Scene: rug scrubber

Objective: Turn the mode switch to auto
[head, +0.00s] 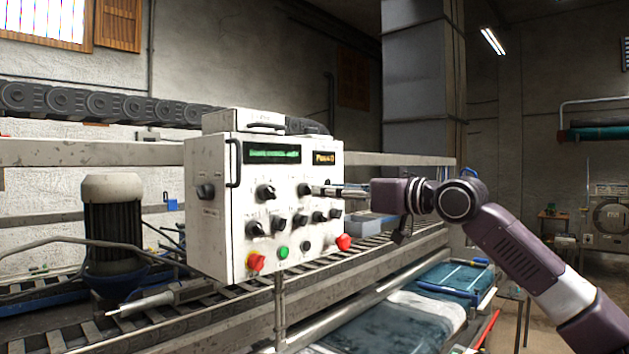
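A white control box (217,237) stands in the middle of the head view, with several black rotary knobs on its front. The labels are too small to read, so I cannot tell which knob is the mode switch. My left gripper is not in view.
The panel also has a larger black knob (265,192), a green button (282,252), red buttons (256,262) and (344,242), and a lit green display (272,153). A grey motor (113,240) stands left of the box. A roller conveyor (365,248) runs behind and below.

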